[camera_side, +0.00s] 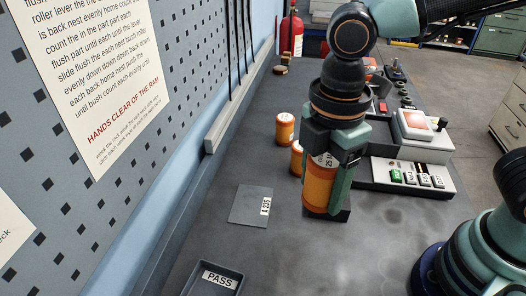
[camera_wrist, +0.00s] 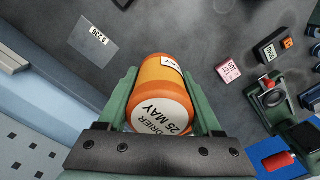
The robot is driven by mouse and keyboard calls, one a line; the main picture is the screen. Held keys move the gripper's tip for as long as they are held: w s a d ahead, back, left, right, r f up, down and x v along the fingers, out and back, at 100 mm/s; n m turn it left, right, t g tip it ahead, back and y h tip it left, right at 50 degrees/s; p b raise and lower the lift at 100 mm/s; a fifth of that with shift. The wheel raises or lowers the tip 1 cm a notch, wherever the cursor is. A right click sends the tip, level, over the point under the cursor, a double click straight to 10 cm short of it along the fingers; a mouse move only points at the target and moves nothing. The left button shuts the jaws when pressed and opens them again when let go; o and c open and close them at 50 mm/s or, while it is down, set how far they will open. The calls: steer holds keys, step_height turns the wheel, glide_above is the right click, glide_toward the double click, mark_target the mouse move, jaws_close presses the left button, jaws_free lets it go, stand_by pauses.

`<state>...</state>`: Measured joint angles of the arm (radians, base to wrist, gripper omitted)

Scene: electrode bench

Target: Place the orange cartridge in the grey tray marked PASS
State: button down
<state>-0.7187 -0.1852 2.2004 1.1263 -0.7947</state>
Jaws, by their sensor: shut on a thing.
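The orange cartridge (camera_side: 320,188) is upright between the fingers of my gripper (camera_side: 328,192), which is shut on it. In the wrist view the cartridge (camera_wrist: 158,78) shows its white end, printed "DRIER 25 MAY", between the two green fingers (camera_wrist: 160,88). A dark flat piece (camera_side: 342,213) shows at the cartridge's foot in the side view; whether they touch is unclear. The dark grey tray marked PASS (camera_side: 235,270) is at the bottom edge of the side view, left of and nearer than my gripper, partly cut off. No cartridge shows in its visible part.
Two more orange cylinders (camera_side: 284,128) (camera_side: 296,158) stand behind my gripper. A flat grey plate (camera_side: 246,205) labelled A 236 lies to its left. A device with switches (camera_side: 412,175) is at right. The bench between plate and PASS tray is clear.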

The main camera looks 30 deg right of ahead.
steer(key=shift+w+a+r, duration=0.15)
steer(key=shift+a+r, duration=0.15)
steer(key=shift+r, duration=0.1)
steer(key=w+a+r+n, duration=0.1)
steer(key=w+a+n, duration=0.25)
steer(key=a, duration=0.45)
steer(key=n, duration=0.6)
glide_above(214, 292)
step_height(214, 292, down, 20)
steer(key=shift+f, duration=0.2)
steer(key=shift+f, duration=0.1)
steer(key=shift+c, duration=1.7)
jaws_free()
steer(key=shift+f, duration=0.1)
